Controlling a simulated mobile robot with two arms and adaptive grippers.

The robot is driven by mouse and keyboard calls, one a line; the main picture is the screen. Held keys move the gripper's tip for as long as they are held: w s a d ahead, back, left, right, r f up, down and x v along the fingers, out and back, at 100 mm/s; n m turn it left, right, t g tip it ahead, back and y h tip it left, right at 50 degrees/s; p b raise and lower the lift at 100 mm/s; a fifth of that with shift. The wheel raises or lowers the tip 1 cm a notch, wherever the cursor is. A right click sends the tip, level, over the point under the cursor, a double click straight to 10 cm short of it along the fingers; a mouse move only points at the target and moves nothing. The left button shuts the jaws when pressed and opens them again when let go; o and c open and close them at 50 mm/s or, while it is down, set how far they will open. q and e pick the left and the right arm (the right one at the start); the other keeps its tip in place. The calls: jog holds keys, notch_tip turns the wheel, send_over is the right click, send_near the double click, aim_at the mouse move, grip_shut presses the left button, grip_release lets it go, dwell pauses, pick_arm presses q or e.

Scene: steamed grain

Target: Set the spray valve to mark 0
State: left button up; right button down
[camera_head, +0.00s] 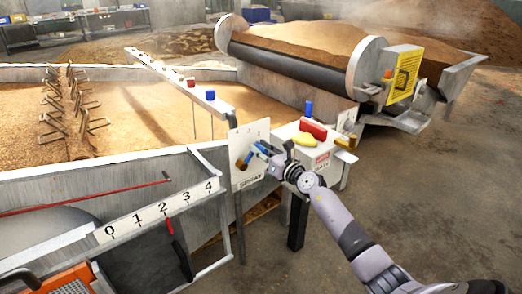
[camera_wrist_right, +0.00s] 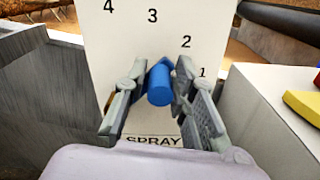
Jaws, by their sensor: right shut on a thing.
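The spray valve panel (camera_head: 240,139) is a white upright plate lettered SPRAY, near the middle of the head view. In the right wrist view the panel (camera_wrist_right: 125,35) shows marks 4, 3, 2 and 1; no mark 0 can be made out. The blue valve handle (camera_wrist_right: 159,86) stands out from the panel below marks 3 and 2. My right gripper (camera_wrist_right: 158,92) is shut on the blue handle, one finger on each side. In the head view the right gripper (camera_head: 271,156) reaches it from the right. The handle's exact setting cannot be told. My left gripper is not in view.
A white box (camera_head: 312,154) with red and yellow handles stands just right of the panel. A grain bed (camera_head: 130,115) lies behind. Open floor (camera_head: 430,200) is at right.

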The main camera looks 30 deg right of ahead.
jog(key=shift+d+f+m, duration=0.3)
jog(key=shift+f, duration=0.15)
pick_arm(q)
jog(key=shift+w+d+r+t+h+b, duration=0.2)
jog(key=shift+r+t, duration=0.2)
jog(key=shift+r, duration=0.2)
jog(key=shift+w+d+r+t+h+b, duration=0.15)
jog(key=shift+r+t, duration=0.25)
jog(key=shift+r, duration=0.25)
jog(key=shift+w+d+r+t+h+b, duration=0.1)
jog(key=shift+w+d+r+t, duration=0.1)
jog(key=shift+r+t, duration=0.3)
pick_arm(e)
notch_tip(320, 180, down, 6)
jog(key=d+m, duration=0.2)
jog(key=m, duration=0.6)
jog(key=shift+r, duration=0.15)
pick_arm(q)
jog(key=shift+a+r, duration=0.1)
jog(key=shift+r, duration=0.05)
pick_arm(e)
jog(key=shift+a, duration=0.1)
jog(key=c, duration=1.5)
grip_release()
jog(key=shift+m, duration=0.3)
jog(key=shift+r, duration=0.2)
